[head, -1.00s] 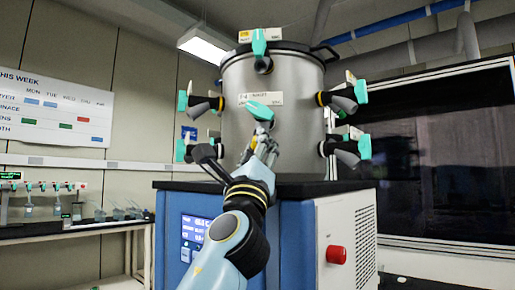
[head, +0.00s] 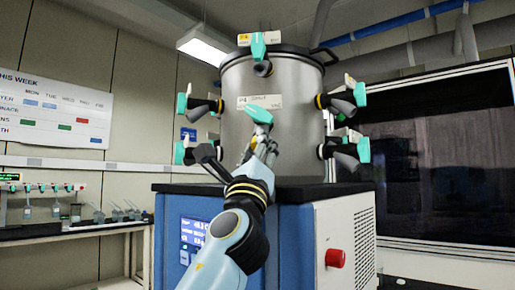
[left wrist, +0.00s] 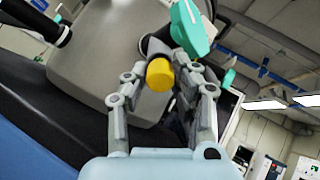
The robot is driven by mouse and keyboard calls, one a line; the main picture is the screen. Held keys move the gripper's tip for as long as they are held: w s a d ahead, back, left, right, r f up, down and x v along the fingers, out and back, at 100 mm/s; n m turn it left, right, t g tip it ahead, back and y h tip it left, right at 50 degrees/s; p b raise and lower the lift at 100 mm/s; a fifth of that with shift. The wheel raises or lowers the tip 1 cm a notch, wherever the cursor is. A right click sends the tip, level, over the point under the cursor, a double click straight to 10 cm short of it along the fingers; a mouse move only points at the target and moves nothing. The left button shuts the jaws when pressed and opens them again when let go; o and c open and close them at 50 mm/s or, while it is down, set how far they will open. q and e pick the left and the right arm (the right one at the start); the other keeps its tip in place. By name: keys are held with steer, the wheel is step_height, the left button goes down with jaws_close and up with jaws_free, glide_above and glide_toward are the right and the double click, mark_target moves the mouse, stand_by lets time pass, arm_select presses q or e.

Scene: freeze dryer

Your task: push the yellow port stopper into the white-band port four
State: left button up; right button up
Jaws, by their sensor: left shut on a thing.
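My left gripper (left wrist: 160,88) is shut on the yellow stopper (left wrist: 160,74), with one finger on each side of it. In the head view my left gripper (head: 262,146) is in front of the steel drum, just below the teal handle (head: 258,116) of its middle front port. The stopper cannot be made out there. I cannot tell whether stopper and port touch, and no white band is clear. My right gripper is not in view.
The steel drum (head: 235,140) stands on the blue and white freeze dryer (head: 335,225). Other ports with teal handles stick out on both sides (head: 182,105) and at the top front (head: 258,46). A red knob (head: 335,257) is on the dryer's front.

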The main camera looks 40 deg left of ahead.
arm_select(q)
steer(key=o, duration=1)
steer(key=shift+r, duration=0.1)
steer(key=shift+s+d+f, duration=0.1)
steer(key=shift+s+f, duration=0.1)
steer(key=shift+f, duration=0.35)
steer(key=v, duration=1.1)
steer(key=shift+s+d+r, duration=0.1)
steer(key=shift+s+r, duration=0.05)
steer(key=shift+r, duration=0.05)
